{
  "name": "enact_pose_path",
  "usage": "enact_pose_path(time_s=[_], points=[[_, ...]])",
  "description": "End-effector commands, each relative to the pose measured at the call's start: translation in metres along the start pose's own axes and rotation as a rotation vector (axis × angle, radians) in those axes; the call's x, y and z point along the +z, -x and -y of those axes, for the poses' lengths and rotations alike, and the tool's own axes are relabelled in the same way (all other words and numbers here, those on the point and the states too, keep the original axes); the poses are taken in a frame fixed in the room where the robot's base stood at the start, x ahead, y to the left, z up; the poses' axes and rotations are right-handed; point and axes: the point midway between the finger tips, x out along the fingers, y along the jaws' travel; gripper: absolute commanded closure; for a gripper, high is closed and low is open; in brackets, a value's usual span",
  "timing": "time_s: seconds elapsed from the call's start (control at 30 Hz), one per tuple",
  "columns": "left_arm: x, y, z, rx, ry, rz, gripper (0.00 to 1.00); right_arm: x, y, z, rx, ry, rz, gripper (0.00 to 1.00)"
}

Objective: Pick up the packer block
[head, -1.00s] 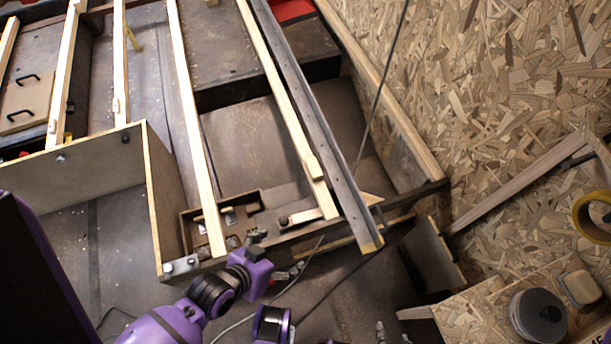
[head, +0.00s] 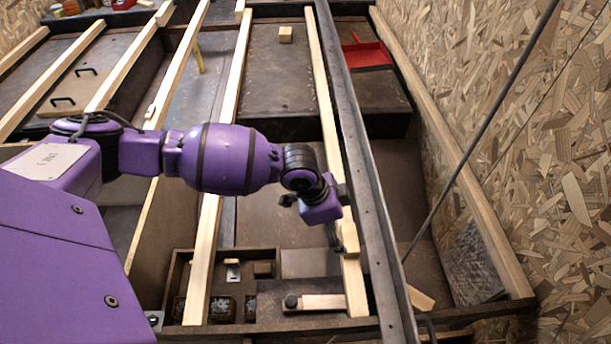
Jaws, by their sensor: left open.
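A small pale wooden block (head: 348,238) sits against the upper face of a long wooden slat, right of centre in the head view. It may be the packer block; a second small loose wooden block (head: 286,34) lies on the far dark panel. My left gripper (head: 334,236) is open, pointing down just left of the block on the slat. Its fingers are small and dark, partly hidden by the purple wrist, and I cannot tell whether they touch the block. My right gripper is not in view.
A grey metal rail (head: 366,180) runs close along the slat's right side. A divided wooden tray (head: 178,272) with small parts stands at the lower middle. A red dustpan-like item (head: 368,54) lies far right. A thin dark cable crosses on the right.

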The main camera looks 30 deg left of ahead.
Motion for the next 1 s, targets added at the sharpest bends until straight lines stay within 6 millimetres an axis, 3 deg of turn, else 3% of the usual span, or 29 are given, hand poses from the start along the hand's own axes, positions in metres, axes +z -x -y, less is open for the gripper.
enact_pose_path(time_s=[0.33,0.57,0.83,1.0], points=[[-0.006,-0.034,0.002,-0.004,-0.005,-0.007,0.12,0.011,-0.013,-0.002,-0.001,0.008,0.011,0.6],[-0.007,-0.069,0.0,-0.003,-0.004,-0.006,0.12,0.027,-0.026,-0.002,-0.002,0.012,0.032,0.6],[-0.008,-0.071,0.0,-0.005,-0.005,-0.007,0.12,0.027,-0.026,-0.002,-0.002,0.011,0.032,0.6],[-0.008,-0.071,0.0,-0.005,-0.004,-0.007,0.34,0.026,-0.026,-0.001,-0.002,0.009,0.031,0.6]])
